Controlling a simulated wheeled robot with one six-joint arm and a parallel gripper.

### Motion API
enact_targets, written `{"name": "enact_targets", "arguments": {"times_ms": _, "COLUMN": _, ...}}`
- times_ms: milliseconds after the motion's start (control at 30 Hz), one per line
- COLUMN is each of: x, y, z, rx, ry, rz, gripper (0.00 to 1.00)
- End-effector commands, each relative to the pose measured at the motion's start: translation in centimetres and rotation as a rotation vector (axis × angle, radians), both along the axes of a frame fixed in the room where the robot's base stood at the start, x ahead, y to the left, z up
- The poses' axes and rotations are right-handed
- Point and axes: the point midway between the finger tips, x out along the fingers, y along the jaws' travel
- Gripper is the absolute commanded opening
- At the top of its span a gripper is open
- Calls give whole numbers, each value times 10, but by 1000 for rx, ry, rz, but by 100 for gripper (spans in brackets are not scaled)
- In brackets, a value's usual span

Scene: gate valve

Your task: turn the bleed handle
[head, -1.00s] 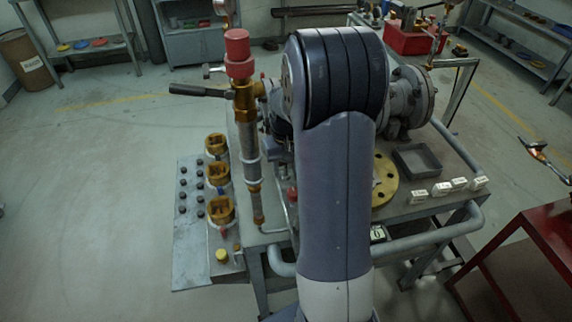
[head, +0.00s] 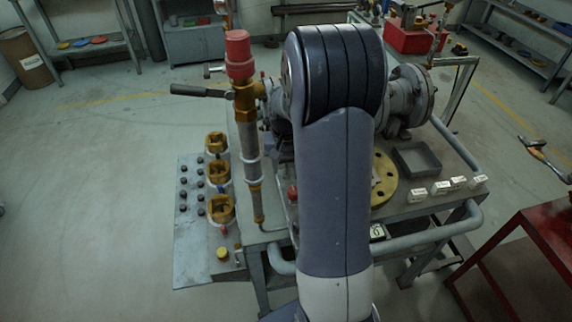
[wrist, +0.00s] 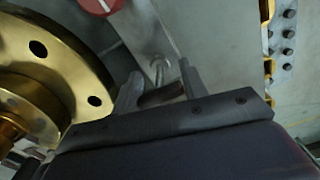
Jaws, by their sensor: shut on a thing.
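In the wrist view my gripper (wrist: 160,85) is shut on a short, dark reddish-brown bar (wrist: 162,95). The bar spans the gap between the two fingers, and I take it to be the bleed handle. What it is mounted on is mostly hidden by my gripper. A brass flange (wrist: 50,65) with bolt holes lies just left of the fingers. In the head view my arm stands in front of the work area and hides my gripper and the bar. The same brass flange (head: 383,180) shows to the right of my arm.
A red round part (wrist: 100,4) is beyond the fingers in the wrist view. A vertical pipe with a red cap (head: 239,55) and a black lever (head: 197,90) stands left of my arm. A grey tray (head: 416,160) lies on the bench at right. Open floor lies left.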

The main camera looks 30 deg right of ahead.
Motion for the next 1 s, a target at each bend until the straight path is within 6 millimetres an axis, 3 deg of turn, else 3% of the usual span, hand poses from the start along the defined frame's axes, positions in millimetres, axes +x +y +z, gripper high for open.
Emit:
{"name": "enact_targets", "arguments": {"times_ms": 100, "x": 0, "y": 0, "z": 0, "rx": 0, "ry": -2, "rz": -2, "gripper": 18}}
{"name": "enact_targets", "arguments": {"times_ms": 133, "x": 0, "y": 0, "z": 0, "rx": 0, "ry": -2, "rz": -2, "gripper": 42}}
{"name": "enact_targets", "arguments": {"times_ms": 400, "x": 0, "y": 0, "z": 0, "rx": 0, "ry": -1, "rz": -1, "gripper": 63}}
{"name": "enact_targets", "arguments": {"times_ms": 733, "x": 1, "y": 0, "z": 9, "rx": -1, "ry": -4, "rz": 0, "gripper": 63}}
{"name": "enact_targets", "arguments": {"times_ms": 1000, "x": 1, "y": 0, "z": 61, "rx": -2, "ry": -7, "rz": 0, "gripper": 63}}
